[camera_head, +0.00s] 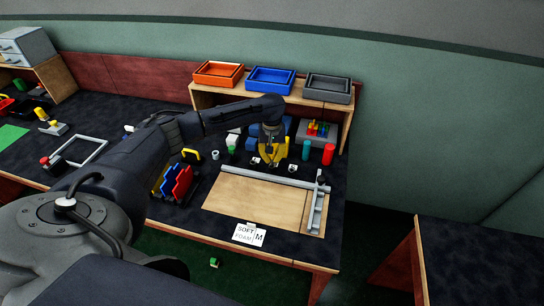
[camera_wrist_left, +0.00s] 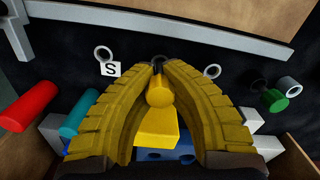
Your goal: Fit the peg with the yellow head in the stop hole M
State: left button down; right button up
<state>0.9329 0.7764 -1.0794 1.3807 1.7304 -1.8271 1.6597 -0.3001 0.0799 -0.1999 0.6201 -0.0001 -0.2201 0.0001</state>
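My left gripper (camera_head: 270,161) hangs over the row of stop holes at the back of the wooden board. In the left wrist view its yellow fingers (camera_wrist_left: 160,68) close in at the tips around the yellow-headed peg (camera_wrist_left: 160,93), and they look shut on it. The peg's lower end points at the middle ring (camera_wrist_left: 158,61), partly hidden by the fingertips; I cannot tell how far it is in. Another ring (camera_wrist_left: 103,54) lies beside a tag marked S (camera_wrist_left: 110,69), and a third ring (camera_wrist_left: 211,71) lies on the other side. No M tag shows at the holes. My right gripper is out of view.
A green-headed peg (camera_wrist_left: 276,101) and a grey ring (camera_wrist_left: 288,85) stand nearby. Red (camera_head: 328,154) and teal (camera_head: 306,149) cylinders stand to the right. A metal fence (camera_head: 270,178) edges the board (camera_head: 255,203).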

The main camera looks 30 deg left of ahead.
pick_arm(q)
jog(key=shift+f, duration=1.25)
jog(key=c, duration=1.5)
grip_release()
notch_tip(320, 180, up, 12)
jog(key=shift+w+a, duration=0.1)
